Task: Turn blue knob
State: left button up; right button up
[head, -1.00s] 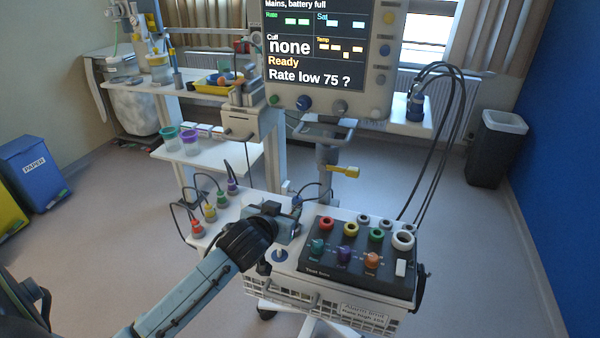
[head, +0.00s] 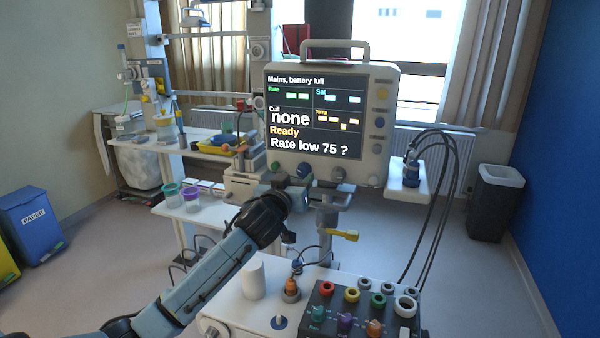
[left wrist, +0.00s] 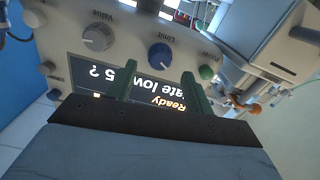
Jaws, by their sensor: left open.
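The blue knob (head: 304,170) is on the lower front of the monitor (head: 395,150), between a green knob (head: 277,168) and a grey knob (head: 338,174). In the left wrist view the blue knob (left wrist: 160,55) sits by the label "Limit", beyond and roughly between my fingertips. My left gripper (head: 300,190) is just below and in front of the knob in the head view. Its two green fingers (left wrist: 160,82) are spread in the left wrist view, with nothing between them; they look apart from the knob. My right gripper is not in view.
A cart with a black box of coloured sockets and knobs (head: 345,322) stands below, with a white cylinder (head: 254,278) on it. A yellow lever (head: 343,235) sticks out from the monitor's post. Black cables (head: 440,210) hang on the right.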

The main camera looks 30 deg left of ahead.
aim_at(302, 172)
pick_arm(q)
jog(key=shift+x, duration=1.85)
jog(key=c, duration=1)
jog(key=shift+p, duration=0.3)
jog(key=m+p, duration=0.1)
jog(key=m, duration=0.2)
jog(key=shift+m+p, duration=0.3)
jog(key=shift+d+m+p, duration=0.1)
jog(key=shift+m+p, duration=0.65)
jog(key=shift+m, duration=1.35)
